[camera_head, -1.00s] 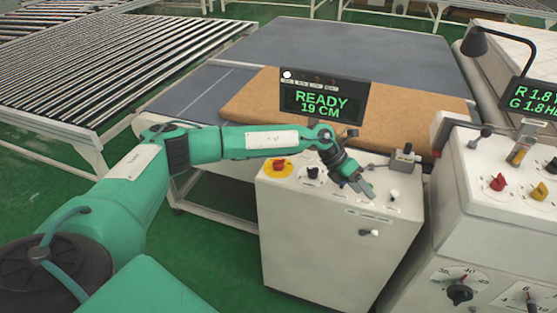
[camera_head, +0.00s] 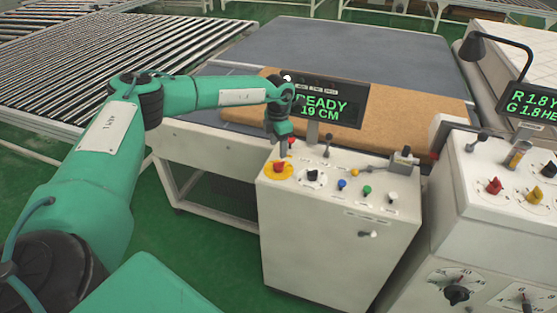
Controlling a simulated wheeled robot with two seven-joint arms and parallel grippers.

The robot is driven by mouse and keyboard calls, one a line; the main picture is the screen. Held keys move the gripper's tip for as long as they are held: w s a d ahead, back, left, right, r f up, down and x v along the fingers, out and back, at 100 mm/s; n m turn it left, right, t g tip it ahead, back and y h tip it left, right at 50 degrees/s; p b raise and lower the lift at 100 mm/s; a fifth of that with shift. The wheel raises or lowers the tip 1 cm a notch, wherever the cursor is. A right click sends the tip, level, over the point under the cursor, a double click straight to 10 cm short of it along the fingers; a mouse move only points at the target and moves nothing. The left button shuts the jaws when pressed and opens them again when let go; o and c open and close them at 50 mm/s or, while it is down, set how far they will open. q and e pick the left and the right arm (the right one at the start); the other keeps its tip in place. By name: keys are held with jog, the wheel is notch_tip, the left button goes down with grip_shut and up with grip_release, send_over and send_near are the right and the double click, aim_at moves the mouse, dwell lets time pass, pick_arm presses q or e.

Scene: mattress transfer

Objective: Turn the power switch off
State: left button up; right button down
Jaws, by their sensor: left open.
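A white control box (camera_head: 335,235) stands in front of the conveyor bed. On its top are a red knob on a yellow disc (camera_head: 279,168), a black rotary knob (camera_head: 313,176) on a white dial, and blue, green and white buttons. Labels are too small to read, so I cannot tell which control is named power. My left gripper (camera_head: 283,147) points down just above and behind the red knob, apart from it as far as I can see. It is open and holds nothing visible. My right gripper is out of view.
The display (camera_head: 340,105) reads "READY 19 CM", its left edge partly covered by my left arm. A brown mattress slab (camera_head: 415,120) lies behind the box. A second console (camera_head: 500,210) with knobs and a lamp stands at the right. Rollers (camera_head: 90,70) fill the back left.

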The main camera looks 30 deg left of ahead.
aim_at(279, 162)
pick_arm(q)
notch_tip(279, 162, down, 8)
jog(key=shift+f+p, duration=0.1)
jog(key=shift+p, duration=0.8)
jog(key=shift+c, duration=0.3)
jog(key=c, duration=0.9)
